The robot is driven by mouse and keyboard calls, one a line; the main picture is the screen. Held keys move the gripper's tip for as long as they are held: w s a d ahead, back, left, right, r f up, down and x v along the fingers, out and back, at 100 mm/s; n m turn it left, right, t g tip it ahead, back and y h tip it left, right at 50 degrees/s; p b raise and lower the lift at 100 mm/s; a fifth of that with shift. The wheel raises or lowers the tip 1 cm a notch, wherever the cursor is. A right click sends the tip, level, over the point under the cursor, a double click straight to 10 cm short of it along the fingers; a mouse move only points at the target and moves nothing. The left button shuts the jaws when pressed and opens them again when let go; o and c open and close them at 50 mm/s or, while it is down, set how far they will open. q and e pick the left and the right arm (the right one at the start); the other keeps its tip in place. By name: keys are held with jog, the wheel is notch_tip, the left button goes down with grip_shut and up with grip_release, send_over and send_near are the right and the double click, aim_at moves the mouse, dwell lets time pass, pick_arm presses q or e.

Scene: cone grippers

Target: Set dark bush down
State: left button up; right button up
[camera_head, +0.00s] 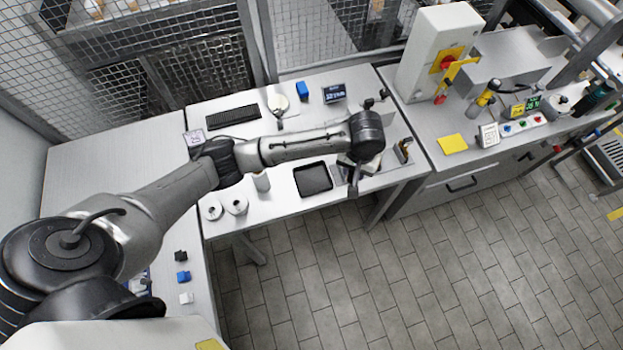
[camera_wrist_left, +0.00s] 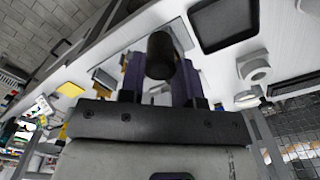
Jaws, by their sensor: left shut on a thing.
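The dark bush (camera_wrist_left: 160,56) is a short black cylinder held between the two purple fingers of my left gripper (camera_wrist_left: 162,75) in the left wrist view. The gripper is shut on it. In the head view my left arm reaches across the table from the left, and my left gripper (camera_head: 352,182) is near the table's front edge, right of the black tray. The bush cannot be made out there because the wrist covers it. My right gripper is in neither view.
The black tray (camera_head: 312,179) lies left of the gripper; it also shows in the wrist view (camera_wrist_left: 225,22). White rings (camera_head: 236,204) and a white cylinder (camera_head: 261,182) stand farther left. A keyboard (camera_head: 232,116) lies behind. An upright part (camera_head: 403,150) stands at right.

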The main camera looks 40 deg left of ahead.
pick_arm(q)
jog(key=shift+s+a+f+m, duration=0.1)
jog(key=shift+a+f+m, duration=0.1)
jog(key=shift+m, duration=0.1)
jog(key=s+a+f, duration=0.1)
jog(key=a+f, duration=0.1)
jog(key=a, duration=0.1)
jog(key=s+a+f, duration=0.1)
jog(key=a+f, duration=0.1)
jog(key=a, duration=0.2)
jog(key=s+a+f, duration=0.1)
jog(key=a+f, duration=0.1)
jog(key=a, duration=0.1)
jog(key=shift+s+a+f, duration=0.35)
jog(key=shift+a, duration=0.05)
jog(key=shift+f+b, duration=0.45)
jog(key=shift+f, duration=1.55)
jog(key=shift+f, duration=0.1)
jog(key=o, duration=1)
jog(key=shift+c, duration=0.2)
